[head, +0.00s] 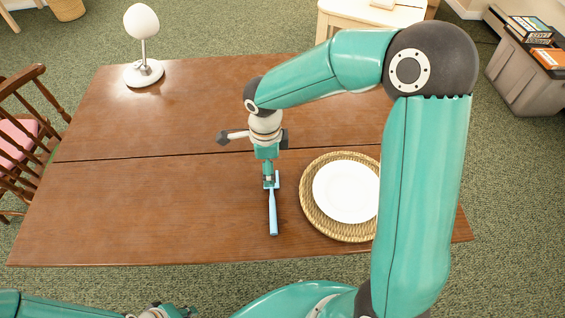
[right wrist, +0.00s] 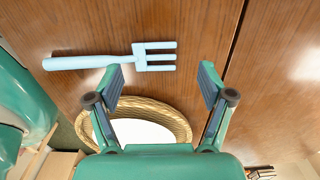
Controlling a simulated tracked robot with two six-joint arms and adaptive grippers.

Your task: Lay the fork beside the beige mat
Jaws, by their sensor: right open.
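The light blue fork (head: 273,213) lies on the brown wooden table, left of the round woven beige mat (head: 309,211) and apart from it. Its handle points toward the table's near edge. In the right wrist view the fork (right wrist: 95,62) shows its whole length, with the tines just beyond the gap between my fingers. My right gripper (head: 269,181) is above the tine end, pointing down; in its wrist view the gripper (right wrist: 162,78) is open and empty. My left gripper (head: 168,312) is at the bottom edge, partly cut off, away from the table.
A white plate (head: 346,191) sits on the mat, its right side hidden by my right arm. A white lamp (head: 143,45) stands at the table's far left. A seam crosses the table (head: 130,205); its left half is clear. A wooden chair (head: 32,130) stands at the left.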

